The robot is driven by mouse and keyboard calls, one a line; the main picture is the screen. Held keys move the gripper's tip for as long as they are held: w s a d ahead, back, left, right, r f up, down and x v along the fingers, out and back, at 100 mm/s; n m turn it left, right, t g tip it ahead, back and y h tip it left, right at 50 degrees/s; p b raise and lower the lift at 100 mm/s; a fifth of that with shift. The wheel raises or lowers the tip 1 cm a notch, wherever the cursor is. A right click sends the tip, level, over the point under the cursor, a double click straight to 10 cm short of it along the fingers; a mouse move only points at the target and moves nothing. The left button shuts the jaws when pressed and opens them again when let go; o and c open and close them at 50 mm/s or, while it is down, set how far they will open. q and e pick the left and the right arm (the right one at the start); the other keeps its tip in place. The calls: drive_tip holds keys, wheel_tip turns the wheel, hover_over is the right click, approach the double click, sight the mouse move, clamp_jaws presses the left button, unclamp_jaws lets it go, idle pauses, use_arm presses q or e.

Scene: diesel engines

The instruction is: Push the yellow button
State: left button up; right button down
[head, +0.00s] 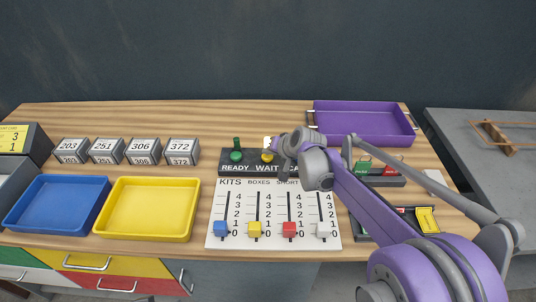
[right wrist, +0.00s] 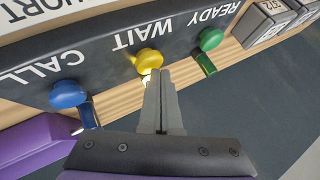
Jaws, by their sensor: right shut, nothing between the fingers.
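The yellow button (head: 267,156) is a round knob on the dark button panel (head: 232,169) beside the word WAIT. It also shows in the right wrist view (right wrist: 150,59). My right gripper (head: 273,146) is shut and empty, right at the yellow button. In the right wrist view its fingertips (right wrist: 160,73) are just beside the knob; whether they touch it I cannot tell. The green button (right wrist: 211,39) and the blue button (right wrist: 67,94) flank it. In the head view my arm hides the blue button. My left gripper is not in view.
A white slider board (head: 246,213) lies in front of the panel. Blue (head: 105,184) and yellow (head: 197,184) trays lie at left, with several numbered blocks behind. A purple tray (head: 409,110) sits at back right.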

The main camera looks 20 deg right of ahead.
sight(269, 158)
drive_tip(key=shift+f, duration=0.15)
drive_tip(key=shift+r+p, duration=0.5)
drive_tip(key=shift+r, duration=0.3)
drive_tip(key=shift+r, duration=0.1)
wheel_tip(269, 158, up, 6)
drive_tip(key=p, duration=0.3)
drive_tip(key=shift+p, duration=0.35)
drive_tip(key=shift+s, duration=0.1)
drive_tip(key=s+f+n+g+h, duration=0.1)
drive_tip(key=s+f, duration=0.3)
drive_tip(key=s, duration=1.2)
drive_tip(key=s+f+n+g+h, duration=0.2)
drive_tip(key=s+f+n, duration=0.1)
drive_tip(key=s, duration=1.4)
drive_tip(key=shift+s+f+n, duration=0.15)
drive_tip(key=shift+f+n, duration=0.25)
drive_tip(key=shift+f, duration=0.1)
